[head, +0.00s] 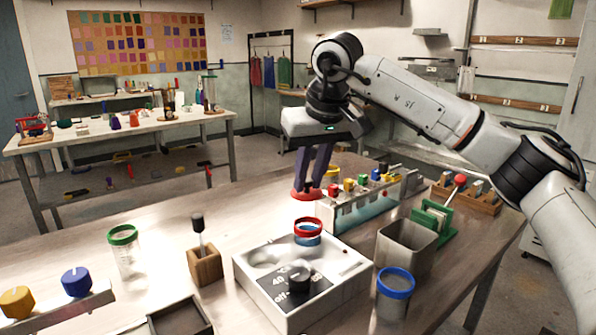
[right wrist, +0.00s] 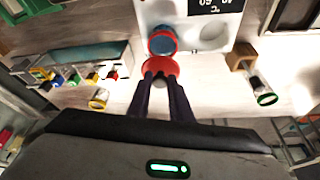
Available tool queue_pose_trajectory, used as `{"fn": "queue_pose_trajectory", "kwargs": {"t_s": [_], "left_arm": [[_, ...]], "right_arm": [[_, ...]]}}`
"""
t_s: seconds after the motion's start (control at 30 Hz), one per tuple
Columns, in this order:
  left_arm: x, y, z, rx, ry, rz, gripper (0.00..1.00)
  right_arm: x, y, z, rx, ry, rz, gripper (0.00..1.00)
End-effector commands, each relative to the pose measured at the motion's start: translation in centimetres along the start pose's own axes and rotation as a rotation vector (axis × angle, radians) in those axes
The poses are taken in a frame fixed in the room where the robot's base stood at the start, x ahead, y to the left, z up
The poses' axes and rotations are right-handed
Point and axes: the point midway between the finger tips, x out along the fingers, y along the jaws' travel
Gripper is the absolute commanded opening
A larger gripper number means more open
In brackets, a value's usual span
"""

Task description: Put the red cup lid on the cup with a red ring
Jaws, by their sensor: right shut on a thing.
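The red cup lid (head: 306,196) is a flat red disc held in my right gripper (head: 312,187), whose dark fingers point down and close on its knob. In the right wrist view, the lid (right wrist: 176,66) sits at the fingertips of the gripper (right wrist: 160,76). The cup with a red ring (head: 308,232) stands upright and open in a white and grey device, with blue inside. In the head view the lid is above and behind it, apart from it. In the right wrist view the cup (right wrist: 162,41) shows just beyond the lid. My left gripper is out of view.
The white device (head: 265,292) has a dark panel and knob. A green-ringed cup (head: 123,252) and wooden block (head: 204,266) stand left. A blue-ringed cup (head: 396,293) and grey bin (head: 405,250) stand right. A rack with coloured knobs (head: 360,205) is close behind the cup.

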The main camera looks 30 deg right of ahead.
Motion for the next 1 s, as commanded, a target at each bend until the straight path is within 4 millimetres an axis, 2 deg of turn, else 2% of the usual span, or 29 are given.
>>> {"fn": "queue_pose_trajectory", "kwargs": {"t_s": [0.2,0.5,0.73,1.0], "left_arm": [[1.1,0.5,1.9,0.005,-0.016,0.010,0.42],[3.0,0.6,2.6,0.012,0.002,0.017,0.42],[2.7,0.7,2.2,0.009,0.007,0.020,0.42],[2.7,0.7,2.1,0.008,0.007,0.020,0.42]], "right_arm": [[1.5,0.0,0.6,0.000,0.000,0.000,0.00],[4.2,0.0,1.8,0.001,0.001,0.001,0.00],[5.2,0.0,2.1,0.000,-0.001,0.000,0.00],[5.3,0.0,2.2,0.000,0.000,0.000,0.00]]}}
